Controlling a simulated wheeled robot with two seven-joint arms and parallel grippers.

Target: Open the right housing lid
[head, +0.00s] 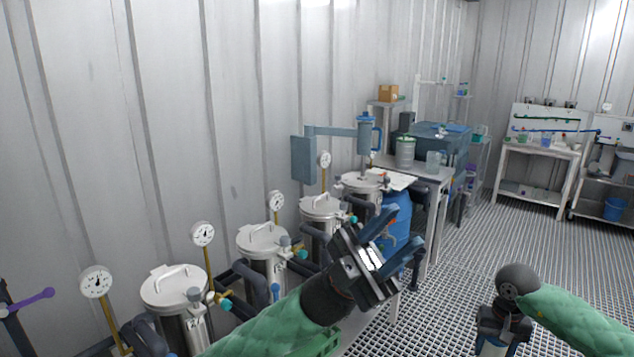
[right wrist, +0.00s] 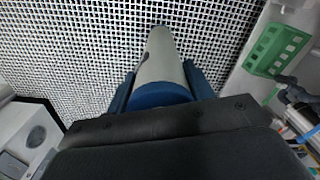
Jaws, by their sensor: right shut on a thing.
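Several steel housings stand in a row along the left wall, each with a round lid and top handle. The rightmost lid (head: 362,182) lies level on its housing; the nearest lid (head: 175,285) is at the left. All lids in view look shut. My left gripper (head: 398,235) is open and empty, in front of and to the right of the row. My right gripper (head: 497,335) is low at the right, well away from the lids. Its fingers are shut on a pale cylinder with a blue band (right wrist: 162,72), pointing over the grated floor.
A blue cylinder with a handle (head: 368,133) hangs on a wall arm above the rightmost housing. Gauges (head: 203,234) and pipes crowd the housings. A side table (head: 432,174) and blue drum (head: 396,222) stand beyond. The grated floor (head: 530,235) at right is clear.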

